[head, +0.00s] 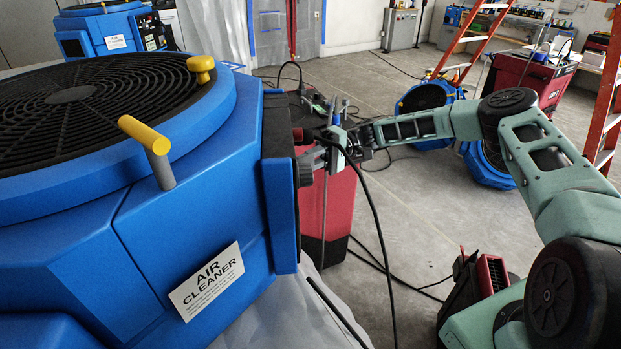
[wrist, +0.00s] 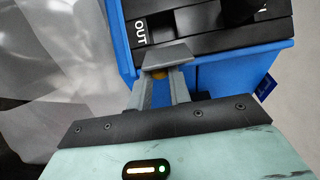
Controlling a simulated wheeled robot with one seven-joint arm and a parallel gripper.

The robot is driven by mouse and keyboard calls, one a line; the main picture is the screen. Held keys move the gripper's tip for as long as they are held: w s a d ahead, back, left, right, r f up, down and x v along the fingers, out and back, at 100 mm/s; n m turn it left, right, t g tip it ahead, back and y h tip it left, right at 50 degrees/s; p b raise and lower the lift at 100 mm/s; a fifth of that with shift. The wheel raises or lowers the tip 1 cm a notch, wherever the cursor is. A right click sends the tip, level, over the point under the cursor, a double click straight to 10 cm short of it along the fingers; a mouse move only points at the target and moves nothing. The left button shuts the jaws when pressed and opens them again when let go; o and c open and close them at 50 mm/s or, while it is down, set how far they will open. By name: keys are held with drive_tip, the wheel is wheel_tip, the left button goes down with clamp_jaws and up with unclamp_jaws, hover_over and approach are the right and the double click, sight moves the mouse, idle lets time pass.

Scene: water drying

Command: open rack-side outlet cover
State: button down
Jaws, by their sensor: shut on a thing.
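The blue air cleaner (head: 190,225) fills the left of the head view. Its dark side panel (head: 277,140) faces right, toward my arm, and is seen nearly edge-on. In the wrist view the black outlet cover (wrist: 205,30), marked "OUT", sits at the top against the blue housing (wrist: 235,75). My gripper (head: 308,160) is at this side of the air cleaner. In the wrist view its fingers (wrist: 163,62) reach the cover's lower edge and are shut on a part there. A small orange-yellow bit shows between them. The exact grip is mostly hidden.
A red machine (head: 335,200) stands just behind my gripper, with loose black cables hanging nearby. Translucent plastic sheeting (wrist: 55,75) lies beside the air cleaner. Blue fans (head: 428,100) and an orange ladder (head: 465,45) stand farther back. Open concrete floor (head: 410,215) lies between.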

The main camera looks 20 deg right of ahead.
drive_tip(key=shift+w+a+f+n+g+h+b, duration=0.1)
drive_tip(key=shift+w+a+n+g+h+b, duration=0.2)
drive_tip(key=shift+n+g+h+b, duration=0.7)
drive_tip(key=shift+w+a+r+n+g+h+b, duration=0.1)
drive_tip(key=shift+w+a+n+g+h+b, duration=0.35)
drive_tip(key=shift+g+b, duration=1.05)
drive_tip(key=shift+a+f+n+g+h+b, duration=0.15)
drive_tip(key=shift+n+g+h+b, duration=0.5)
drive_tip(key=shift+b, duration=1.05)
drive_tip(key=shift+n, duration=0.4)
drive_tip(key=c, duration=1.3)
unclamp_jaws()
drive_tip(key=shift+r, duration=0.2)
